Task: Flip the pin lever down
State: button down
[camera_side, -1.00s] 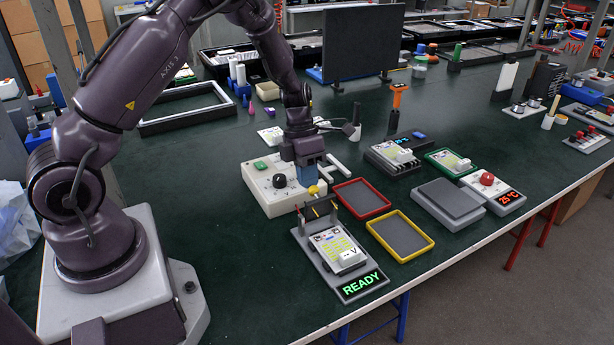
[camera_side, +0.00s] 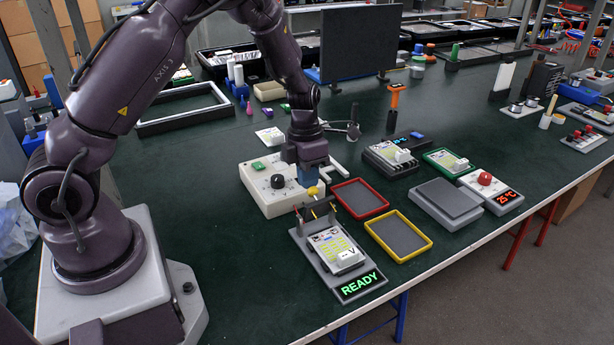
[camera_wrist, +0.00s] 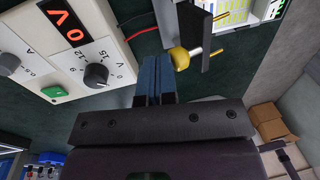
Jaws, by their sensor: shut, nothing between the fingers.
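The pin lever (camera_side: 318,211) is a dark bar with brass pins and a yellow knob (camera_side: 313,190). It stands raised at the back end of a grey test fixture (camera_side: 313,258), whose display reads READY. A circuit board (camera_side: 336,247) with a white block lies flat on the fixture. In the wrist view the lever (camera_wrist: 201,36) and its yellow knob (camera_wrist: 180,58) are at upper centre. My gripper (camera_wrist: 154,62) has its blue fingers together and empty, close beside the knob; I cannot tell whether they touch. In the side view my gripper (camera_side: 308,183) is just above the knob.
A white power supply (camera_side: 267,190) with a black dial stands left of and behind the lever. A red-rimmed tray (camera_side: 385,207) and a yellow-rimmed tray (camera_side: 428,246) lie right of the fixture. A grey platform (camera_side: 447,199) stands beyond. Table left of the fixture is clear.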

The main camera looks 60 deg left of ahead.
aim_at(319, 199)
jog(key=shift+d+r, duration=0.2)
jog(key=shift+d, duration=0.35)
jog(key=shift+d+r, duration=0.2)
jog(key=shift+d, duration=0.35)
jog(key=shift+d+r, duration=0.15)
jog(key=shift+d, duration=0.8)
jog(key=d, duration=0.1)
jog(key=d+f, duration=0.1)
jog(key=d, duration=0.1)
jog(key=shift+d, duration=0.15)
jog(key=shift+r, duration=0.2)
jog(key=shift+r, duration=0.7)
